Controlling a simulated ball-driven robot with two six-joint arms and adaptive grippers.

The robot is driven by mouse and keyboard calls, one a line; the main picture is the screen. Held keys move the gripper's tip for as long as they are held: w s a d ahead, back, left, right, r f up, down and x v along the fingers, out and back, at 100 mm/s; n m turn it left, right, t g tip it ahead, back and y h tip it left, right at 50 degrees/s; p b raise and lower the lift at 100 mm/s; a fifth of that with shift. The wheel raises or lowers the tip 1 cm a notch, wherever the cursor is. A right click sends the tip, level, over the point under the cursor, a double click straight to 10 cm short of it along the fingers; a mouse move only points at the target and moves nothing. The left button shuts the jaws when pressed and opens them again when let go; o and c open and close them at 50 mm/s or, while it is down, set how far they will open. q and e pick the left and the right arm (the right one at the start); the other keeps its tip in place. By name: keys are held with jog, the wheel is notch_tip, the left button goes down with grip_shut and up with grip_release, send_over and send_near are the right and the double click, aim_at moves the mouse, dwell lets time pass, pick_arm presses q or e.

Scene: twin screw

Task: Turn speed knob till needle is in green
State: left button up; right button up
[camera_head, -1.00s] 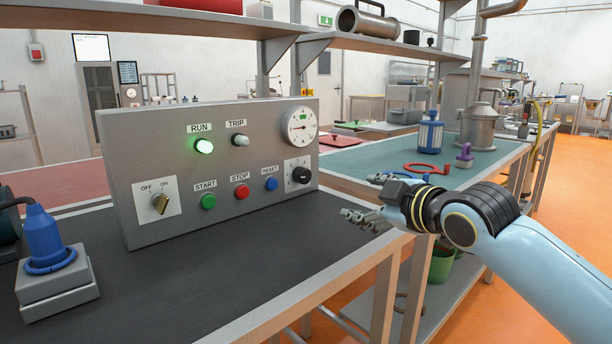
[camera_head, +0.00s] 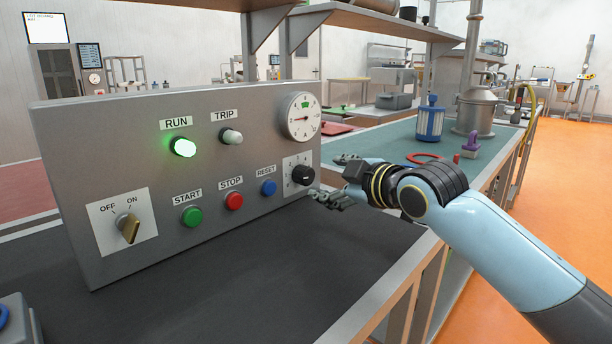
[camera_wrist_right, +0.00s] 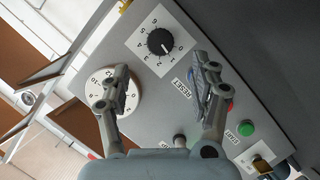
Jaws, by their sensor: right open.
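The black speed knob (camera_head: 303,175) sits on a white numbered plate at the right end of the grey control panel. Above it is the round white gauge (camera_head: 302,117), with a green band at the top of its dial. The needle is small; it seems to point left, outside the green. My right gripper (camera_head: 326,178) is open and empty just right of the knob, apart from it. In the right wrist view the knob (camera_wrist_right: 160,41) lies ahead, between and beyond the open fingertips (camera_wrist_right: 160,70). One finger partly covers the gauge (camera_wrist_right: 98,88) there. My left gripper is out of view.
The panel (camera_head: 90,180) also carries a lit green RUN lamp (camera_head: 183,147), a TRIP lamp (camera_head: 231,137), START, STOP and RESET (camera_head: 268,187) buttons and an OFF/ON switch (camera_head: 128,228).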

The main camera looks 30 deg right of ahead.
aim_at(308, 177)
jog(key=x, duration=0.5)
jog(key=shift+w+a+f+b, duration=0.1)
jog(key=shift+w+f+b, duration=0.05)
jog(key=shift+w+b, duration=0.15)
jog(key=x, duration=0.3)
jog(key=shift+w, duration=0.15)
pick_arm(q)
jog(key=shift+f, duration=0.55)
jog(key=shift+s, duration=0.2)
pick_arm(e)
jog(key=c, duration=0.5)
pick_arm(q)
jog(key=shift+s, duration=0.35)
pick_arm(e)
jog(key=c, duration=0.7)
